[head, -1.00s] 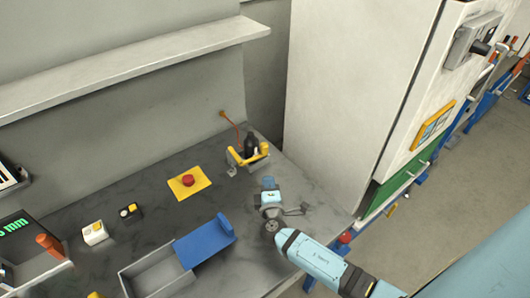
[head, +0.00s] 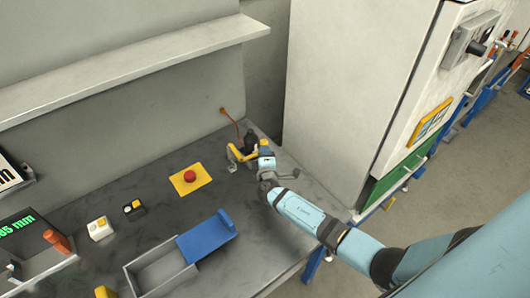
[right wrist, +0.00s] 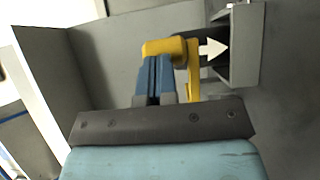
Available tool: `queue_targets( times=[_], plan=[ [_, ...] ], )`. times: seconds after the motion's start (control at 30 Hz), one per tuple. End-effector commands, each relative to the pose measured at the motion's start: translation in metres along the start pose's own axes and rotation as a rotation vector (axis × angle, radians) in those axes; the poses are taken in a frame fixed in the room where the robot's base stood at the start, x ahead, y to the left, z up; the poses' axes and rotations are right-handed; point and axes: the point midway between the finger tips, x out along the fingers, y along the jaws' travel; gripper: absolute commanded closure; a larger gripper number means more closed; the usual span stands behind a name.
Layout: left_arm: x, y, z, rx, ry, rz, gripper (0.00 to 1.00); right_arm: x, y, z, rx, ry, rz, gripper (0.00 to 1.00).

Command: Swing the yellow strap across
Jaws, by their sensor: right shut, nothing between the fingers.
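The yellow strap (head: 236,155) is on a small holder with a dark upright object (head: 249,138) at the back right of the bench. In the right wrist view the strap (right wrist: 193,75) has a bar across the top and a part hanging down, beside a white arrow (right wrist: 213,48) pointing right to a grey bracket (right wrist: 246,45). My right gripper (head: 263,149) is at the strap's right end. Its blue fingers (right wrist: 155,62) are shut and empty, just below the bar's left end; I cannot tell whether they touch it. My left gripper is not in view.
A red button on a yellow plate (head: 206,176) lies left of the holder. A grey tray (head: 137,277) with a blue part (head: 207,240) stands in front. A tall white cabinet (head: 350,80) closes off the right, and a shelf (head: 120,75) runs above.

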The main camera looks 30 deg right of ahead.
Motion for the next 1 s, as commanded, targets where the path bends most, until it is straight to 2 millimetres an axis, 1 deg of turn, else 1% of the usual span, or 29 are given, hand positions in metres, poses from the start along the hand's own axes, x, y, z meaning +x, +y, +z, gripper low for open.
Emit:
queue_targets(
  times=[0.13, 0.3, 0.43, 0.53, 0.9, 1.0],
  plan=[
    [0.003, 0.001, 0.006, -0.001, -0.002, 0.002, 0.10, 0.001, -0.003, 0.001, 0.001, 0.008, 0.001, 1.00],
    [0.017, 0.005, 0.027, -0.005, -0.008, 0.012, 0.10, 0.009, -0.007, 0.007, 0.000, 0.070, 0.002, 1.00],
    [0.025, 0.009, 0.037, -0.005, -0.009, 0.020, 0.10, 0.015, -0.006, 0.009, 0.001, 0.118, 0.001, 1.00],
    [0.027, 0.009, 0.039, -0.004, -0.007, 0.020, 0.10, 0.017, -0.003, 0.010, 0.000, 0.139, 0.001, 1.00],
    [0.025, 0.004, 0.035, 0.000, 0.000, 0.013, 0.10, 0.018, 0.002, 0.010, 0.001, 0.144, 0.002, 1.00],
    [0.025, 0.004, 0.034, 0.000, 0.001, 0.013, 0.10, 0.015, 0.002, 0.011, 0.001, 0.144, 0.002, 1.00]
  ],
)
